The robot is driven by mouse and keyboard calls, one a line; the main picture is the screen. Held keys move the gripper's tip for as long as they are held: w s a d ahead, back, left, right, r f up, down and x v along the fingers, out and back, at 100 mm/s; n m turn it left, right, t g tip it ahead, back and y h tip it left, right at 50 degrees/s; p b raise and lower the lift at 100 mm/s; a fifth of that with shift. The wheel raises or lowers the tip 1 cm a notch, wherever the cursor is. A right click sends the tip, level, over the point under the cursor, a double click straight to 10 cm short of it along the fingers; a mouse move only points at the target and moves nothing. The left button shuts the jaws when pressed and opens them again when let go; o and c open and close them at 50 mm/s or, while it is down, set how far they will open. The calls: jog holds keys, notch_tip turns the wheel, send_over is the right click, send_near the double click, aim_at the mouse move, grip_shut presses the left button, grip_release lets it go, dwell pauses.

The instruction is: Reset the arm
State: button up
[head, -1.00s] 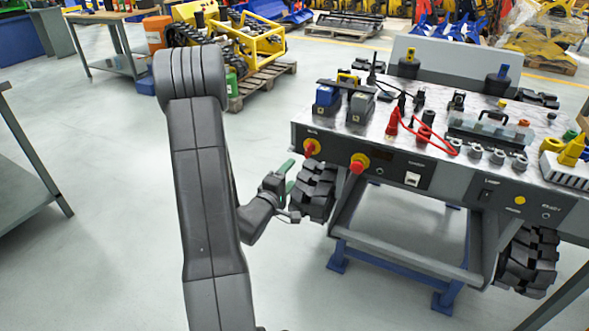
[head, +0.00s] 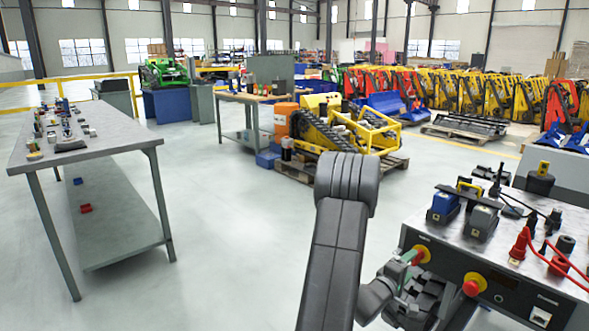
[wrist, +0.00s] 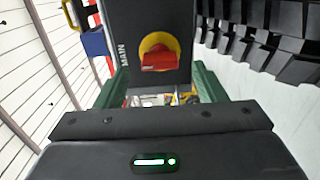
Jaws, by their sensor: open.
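My gripper (head: 408,260) is at the front left corner of the tracked carrier's control bench, beside the red and yellow main switch (head: 421,254). In the wrist view, my gripper's green fingers (wrist: 160,82) stand apart, with nothing seen held between them. The main switch, a red handle on a yellow disc (wrist: 158,53), shows ahead on the dark panel marked MAIN. Whether the fingers touch the panel cannot be told. My arm bends in front of the bench in the head view.
The carrier bench (head: 460,262) fills the right, with black tracks below and blue and grey blocks on top. A second red knob (head: 473,286) is on its front. A grey worktable (head: 110,142) stands left. A yellow machine (head: 325,132) sits on a pallet behind. Floor between is clear.

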aim_at(415, 261)
jog(key=x, duration=0.5)
jog(key=shift+s+a, duration=0.1)
